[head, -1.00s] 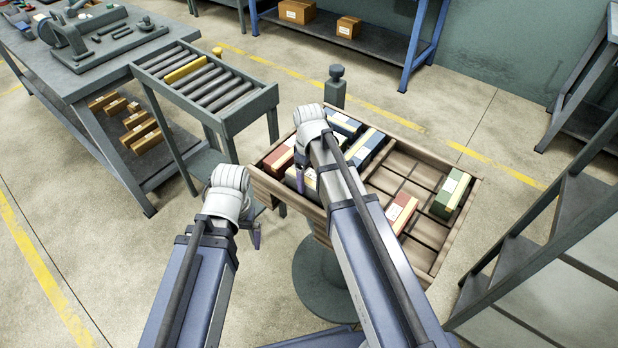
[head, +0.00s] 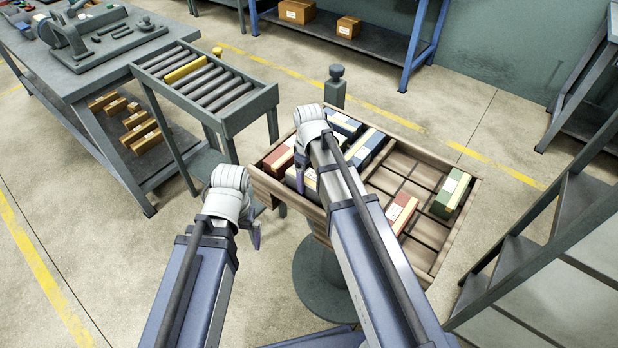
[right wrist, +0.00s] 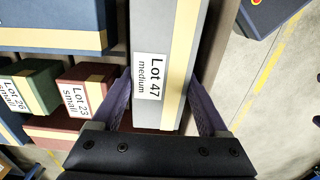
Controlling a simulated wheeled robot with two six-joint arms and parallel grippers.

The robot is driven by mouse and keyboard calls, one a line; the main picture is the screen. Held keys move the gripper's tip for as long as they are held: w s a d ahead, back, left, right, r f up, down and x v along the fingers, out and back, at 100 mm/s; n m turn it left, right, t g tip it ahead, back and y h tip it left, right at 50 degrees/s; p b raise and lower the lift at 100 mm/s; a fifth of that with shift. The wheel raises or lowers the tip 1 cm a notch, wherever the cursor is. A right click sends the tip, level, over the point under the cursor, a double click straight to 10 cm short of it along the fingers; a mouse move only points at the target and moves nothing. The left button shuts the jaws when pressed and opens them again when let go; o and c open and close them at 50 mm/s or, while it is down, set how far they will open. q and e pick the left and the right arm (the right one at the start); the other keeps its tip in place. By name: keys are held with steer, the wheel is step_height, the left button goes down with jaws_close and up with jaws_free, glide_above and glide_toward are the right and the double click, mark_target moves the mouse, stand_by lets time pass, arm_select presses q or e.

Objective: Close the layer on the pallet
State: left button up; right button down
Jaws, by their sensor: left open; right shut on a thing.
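The wooden pallet tray (head: 455,235) with low rims and slatted floor stands on a pedestal. My right gripper (right wrist: 160,85) is shut on a grey box (right wrist: 150,30) with a cream stripe, labelled "Lot 47 medium". In the head view my right arm hides most of that box, at the tray's left part. Whether it touches the tray floor, I cannot tell. On the tray are a red box (head: 280,160), blue boxes (head: 366,148), a smaller red box (head: 400,212) and a green box (head: 451,194). My left gripper (head: 255,235) is open and empty, outside the tray's left corner.
A roller conveyor (head: 215,90) with one yellow roller stands left of the tray. A workbench (head: 110,50) is beyond it. A grey post (head: 336,88) stands behind the tray, and a grey rack (head: 545,225) at right. Bare slats show in the tray's middle and right.

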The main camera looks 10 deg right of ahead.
steer(key=shift+f+b, duration=0.4)
steer(key=shift+f, duration=0.05)
jaws_free()
steer(key=shift+r, duration=0.1)
step_height(320, 180, up, 8)
steer(key=p, duration=0.8)
steer(key=shift+f, duration=0.25)
step_height(320, 180, down, 8)
steer(key=b, duration=0.8)
steer(key=shift+r, duration=0.3)
